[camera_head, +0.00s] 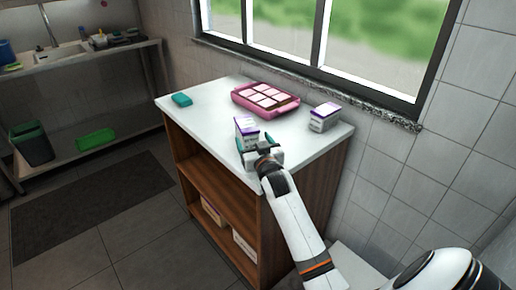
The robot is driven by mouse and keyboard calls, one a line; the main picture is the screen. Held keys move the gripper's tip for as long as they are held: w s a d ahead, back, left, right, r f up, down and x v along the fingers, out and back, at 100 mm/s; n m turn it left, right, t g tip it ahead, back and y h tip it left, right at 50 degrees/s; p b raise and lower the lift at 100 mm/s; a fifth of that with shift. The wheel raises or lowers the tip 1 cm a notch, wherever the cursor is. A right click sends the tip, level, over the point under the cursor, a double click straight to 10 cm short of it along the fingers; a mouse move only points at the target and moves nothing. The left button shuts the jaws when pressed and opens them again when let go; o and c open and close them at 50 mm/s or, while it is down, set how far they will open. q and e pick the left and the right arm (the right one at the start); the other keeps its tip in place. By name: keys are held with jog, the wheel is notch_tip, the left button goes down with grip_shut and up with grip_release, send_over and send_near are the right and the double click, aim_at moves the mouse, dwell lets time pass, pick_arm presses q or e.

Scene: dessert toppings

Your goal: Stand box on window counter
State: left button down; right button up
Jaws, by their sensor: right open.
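A white and purple box (246,131) stands upright near the front edge of the window counter (205,105). My right gripper (249,150) is right at this box, with its fingers low by the box's near side; it is open. Whether the fingers touch the box I cannot tell, since the gripper covers the box's lower part. A second white and purple box (323,117) stands on the counter at the right, near the window sill. My left gripper is not in view.
A pink tray (240,97) with several white pieces lies at the back of the counter. A small teal item (181,99) lies at its left corner. The counter's left front is clear. Shelves below hold boxes (213,211). A sink table (80,52) stands at far left.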

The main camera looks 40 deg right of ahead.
jog(key=v, duration=0.4)
jog(key=shift+s, duration=0.15)
dwell(0.4)
